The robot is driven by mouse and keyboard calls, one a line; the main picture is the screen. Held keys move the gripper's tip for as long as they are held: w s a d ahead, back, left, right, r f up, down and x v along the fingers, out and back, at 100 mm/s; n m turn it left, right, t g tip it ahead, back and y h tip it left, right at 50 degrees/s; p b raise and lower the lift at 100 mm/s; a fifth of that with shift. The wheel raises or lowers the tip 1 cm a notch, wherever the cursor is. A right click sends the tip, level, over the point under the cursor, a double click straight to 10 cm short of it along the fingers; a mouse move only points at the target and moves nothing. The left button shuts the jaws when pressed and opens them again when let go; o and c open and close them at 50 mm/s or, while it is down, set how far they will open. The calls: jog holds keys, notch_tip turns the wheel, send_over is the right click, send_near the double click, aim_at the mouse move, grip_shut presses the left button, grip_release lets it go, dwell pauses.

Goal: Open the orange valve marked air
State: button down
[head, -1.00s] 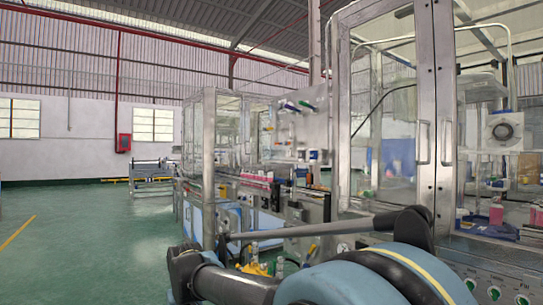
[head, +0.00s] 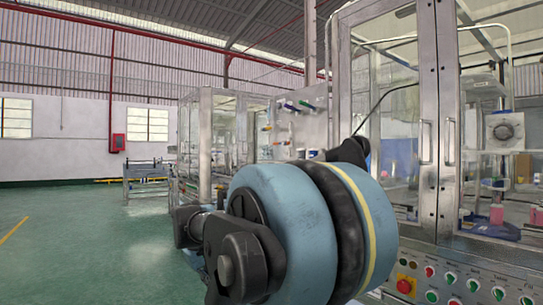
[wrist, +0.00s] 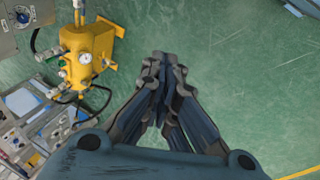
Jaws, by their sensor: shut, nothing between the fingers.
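A wall panel (head: 318,122) on the machine carries several small coloured handles. A green handle (head: 306,104) and a blue-purple one (head: 291,107) sit near its top. A small orange-looking handle (head: 265,129) shows at the panel's left side. No air marking is readable, so I cannot tell which handle is the named valve. My gripper (wrist: 163,62) is shut and empty in the wrist view, pointing down over the green floor, away from the panel. In the head view my gripper is hidden behind my arm.
A yellow unit with a gauge (wrist: 88,55) stands left of my gripper in the wrist view, with hoses and machine parts beside it. A glass-doored cabinet (head: 437,130) and button panel (head: 455,280) are at the right. Green floor (head: 75,245) is free at the left.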

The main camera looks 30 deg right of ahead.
jog(key=w+d+r+n+h, duration=0.85)
jog(key=w+d+r, duration=1.05)
jog(key=w+d, duration=0.3)
jog(key=w+d+r+n+h, duration=0.85)
jog(key=w+d+r, duration=1.1)
jog(key=w, duration=0.45)
jog(key=shift+m+g, duration=0.4)
jog(key=x, duration=1)
jog(key=shift+w+d+f, duration=0.15)
jog(key=shift+d+f, duration=0.05)
jog(key=shift+f, duration=0.05)
jog(key=shift+a, duration=0.1)
